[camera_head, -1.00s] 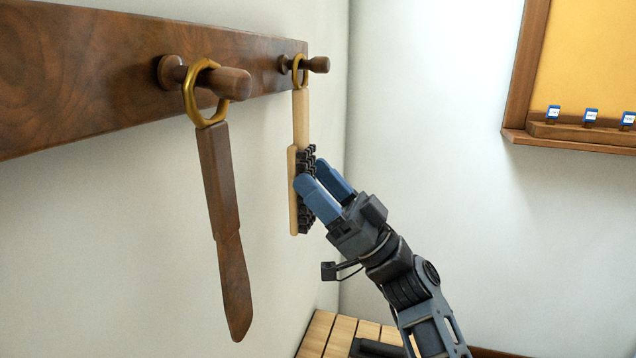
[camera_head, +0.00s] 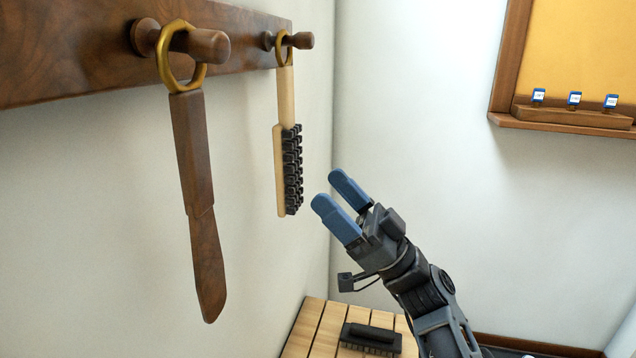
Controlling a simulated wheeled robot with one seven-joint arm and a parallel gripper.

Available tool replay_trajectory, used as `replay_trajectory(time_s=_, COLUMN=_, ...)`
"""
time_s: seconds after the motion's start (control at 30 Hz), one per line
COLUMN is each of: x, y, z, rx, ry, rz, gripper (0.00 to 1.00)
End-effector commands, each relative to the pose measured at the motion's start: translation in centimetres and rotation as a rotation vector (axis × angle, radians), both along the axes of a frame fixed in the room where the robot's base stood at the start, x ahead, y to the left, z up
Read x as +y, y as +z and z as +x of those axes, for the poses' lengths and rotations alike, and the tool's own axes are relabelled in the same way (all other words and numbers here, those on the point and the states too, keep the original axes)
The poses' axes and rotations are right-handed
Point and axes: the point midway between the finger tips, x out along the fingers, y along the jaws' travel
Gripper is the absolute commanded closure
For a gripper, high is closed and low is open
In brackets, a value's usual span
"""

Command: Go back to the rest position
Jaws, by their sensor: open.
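My gripper (camera_head: 332,188) has blue fingertips and is open and empty. It is in the middle of the head view, to the right of the hanging brush and apart from it. The brush (camera_head: 280,170) has a pale wooden back and black bristles facing right. It hangs by a brass ring on the far wooden peg (camera_head: 300,41). My arm reaches in from the lower right.
A dark wooden paddle-like tool (camera_head: 197,200) hangs by a brass ring on the near peg (camera_head: 208,46) of the wall rail (camera_head: 80,50). A black brush (camera_head: 370,338) lies on a slatted wooden surface (camera_head: 318,330) below. A framed yellow board (camera_head: 585,50) with a ledge is at the upper right.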

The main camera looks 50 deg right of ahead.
Motion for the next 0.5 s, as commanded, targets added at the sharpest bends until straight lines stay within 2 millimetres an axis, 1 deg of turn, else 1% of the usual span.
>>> replay_trajectory(time_s=0.03, x=-0.1, y=-0.4, z=-0.3, rx=0.001, ry=-0.001, rz=0.0, gripper=0.16)
replay_trajectory(time_s=0.1, x=-0.2, y=-0.7, z=-0.6, rx=0.001, ry=-0.001, rz=0.0, gripper=0.16)
replay_trajectory(time_s=0.37, x=-0.3, y=-0.8, z=-0.7, rx=0.002, ry=-0.001, rz=0.0, gripper=0.16)
replay_trajectory(time_s=0.47, x=0.4, y=-1.8, z=-0.4, rx=0.047, ry=0.005, rz=0.011, gripper=0.16)
replay_trajectory(time_s=0.5, x=1.0, y=-2.7, z=-0.2, rx=0.089, ry=0.007, rz=0.022, gripper=0.16)
